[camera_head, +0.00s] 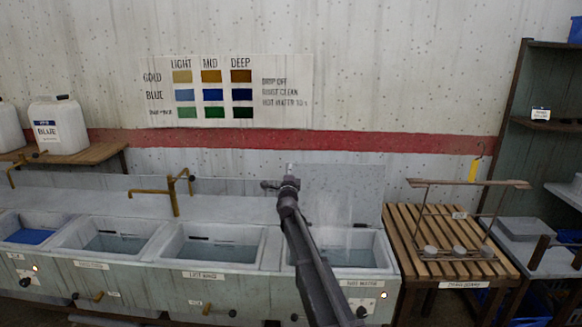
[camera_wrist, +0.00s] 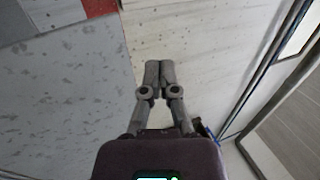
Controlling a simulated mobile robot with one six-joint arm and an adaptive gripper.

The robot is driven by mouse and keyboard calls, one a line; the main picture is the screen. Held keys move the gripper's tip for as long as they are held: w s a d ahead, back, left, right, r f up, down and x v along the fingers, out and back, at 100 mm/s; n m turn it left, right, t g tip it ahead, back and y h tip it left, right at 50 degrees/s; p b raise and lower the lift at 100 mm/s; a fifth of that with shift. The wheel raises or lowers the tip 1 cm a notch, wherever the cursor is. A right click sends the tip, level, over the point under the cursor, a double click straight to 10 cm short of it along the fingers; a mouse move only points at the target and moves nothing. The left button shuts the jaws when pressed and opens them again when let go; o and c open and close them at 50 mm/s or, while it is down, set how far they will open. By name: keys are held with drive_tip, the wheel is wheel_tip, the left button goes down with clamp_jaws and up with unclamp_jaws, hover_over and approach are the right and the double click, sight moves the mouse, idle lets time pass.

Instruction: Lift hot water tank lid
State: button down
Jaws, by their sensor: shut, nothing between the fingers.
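The hot water tank (camera_head: 362,282) is the rightmost basin in the row, with a label on its front and water inside. A flat grey panel, which looks like its lid (camera_head: 350,190), stands upright at the tank's back edge. A mottled grey plate (camera_wrist: 65,95), probably the same lid, fills the left of the wrist view. My gripper (camera_head: 287,182) is at the panel's left edge in the head view; I cannot tell if it touches. In the wrist view my gripper (camera_wrist: 160,68) is shut with its fingertips together and nothing between them. My arm hides the tank's left part.
Other basins (camera_head: 210,245) run to the left, with brass taps (camera_head: 172,190) behind. A slatted wooden drain rack (camera_head: 450,240) with a frame on it stands right of the tank. A dark shelf (camera_head: 545,110) is at far right. White jugs (camera_head: 58,125) stand at far left.

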drive_tip(key=s+a+r, duration=0.1)
drive_tip(key=s, duration=0.5)
drive_tip(key=shift+p, duration=0.4)
drive_tip(key=s+f+n+g+y+p, duration=0.25)
drive_tip(key=s+f+n+g, duration=0.25)
drive_tip(key=s+f+n, duration=0.3)
drive_tip(key=s+f+n+g+y+p, duration=0.1)
drive_tip(key=s+f+n+g+y, duration=0.4)
drive_tip(key=s, duration=0.5)
drive_tip(key=s+d+f+n+g+h, duration=0.1)
drive_tip(key=s+g, duration=0.3)
drive_tip(key=s, duration=0.5)
drive_tip(key=s+d+f+n+g+h+p, duration=0.1)
drive_tip(key=s+d+f+n+g, duration=0.2)
drive_tip(key=s, duration=0.6)
drive_tip(key=s+d+f+n+g+h+p, duration=0.1)
drive_tip(key=s+d+f+n+g+h, duration=0.1)
drive_tip(key=s, duration=0.7)
drive_tip(key=d+g, duration=0.1)
drive_tip(key=g, duration=0.1)
drive_tip(key=shift+s+d+n+g, duration=0.15)
drive_tip(key=shift+d+n+g, duration=0.2)
drive_tip(key=shift+n+g, duration=0.05)
